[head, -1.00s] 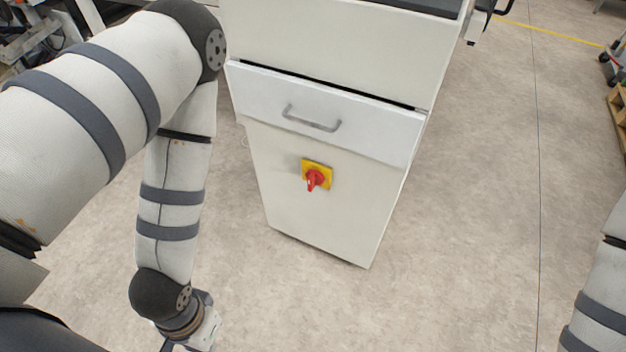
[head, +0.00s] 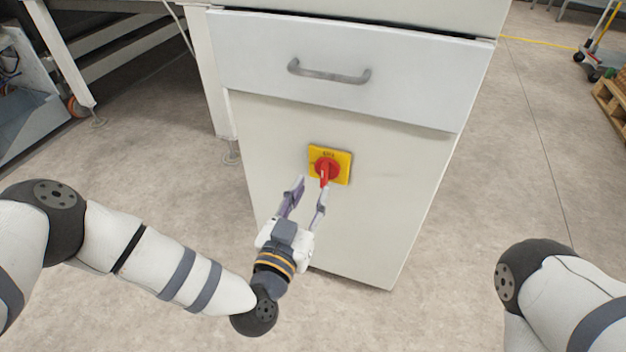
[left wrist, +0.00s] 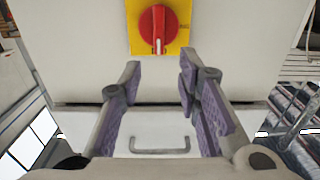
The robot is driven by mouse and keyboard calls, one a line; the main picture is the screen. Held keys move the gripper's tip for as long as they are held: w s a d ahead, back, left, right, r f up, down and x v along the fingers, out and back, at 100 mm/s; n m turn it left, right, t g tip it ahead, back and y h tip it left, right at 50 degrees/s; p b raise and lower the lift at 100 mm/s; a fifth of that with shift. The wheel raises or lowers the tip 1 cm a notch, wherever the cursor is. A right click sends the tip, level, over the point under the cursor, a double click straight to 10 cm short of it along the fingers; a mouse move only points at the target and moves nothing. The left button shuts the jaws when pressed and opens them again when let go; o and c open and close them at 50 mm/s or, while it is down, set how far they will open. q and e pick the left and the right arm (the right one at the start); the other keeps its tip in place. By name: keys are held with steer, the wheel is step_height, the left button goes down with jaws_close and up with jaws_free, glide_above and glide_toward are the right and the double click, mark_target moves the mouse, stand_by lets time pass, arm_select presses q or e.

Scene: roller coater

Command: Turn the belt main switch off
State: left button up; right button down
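The belt main switch (head: 328,168) is a red rotary knob on a yellow square plate, on the front of a white cabinet (head: 350,225). In the head view its handle points down. My left gripper (head: 308,184) is open just below and in front of the switch, with nothing between its fingers. In the left wrist view the switch (left wrist: 158,28) is at the top centre, beyond the two fingertips (left wrist: 160,72), and I see no contact. My right gripper is out of the picture; only part of my right arm shows at the lower right.
A white drawer front (head: 400,92) with a grey handle (head: 329,72) is above the switch. A frame with metal legs stands to the left. Open floor (head: 480,180) lies right of the cabinet, with a wooden pallet (head: 611,105) at the far right.

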mark_target(322, 172)
arm_select(q)
steer(key=b+x, duration=0.1)
steer(key=x, duration=0.6)
steer(key=shift+f+b, duration=0.15)
steer(key=shift+b, duration=0.15)
steer(key=shift+s, duration=0.1)
steer(key=shift+c, duration=0.6)
jaws_close()
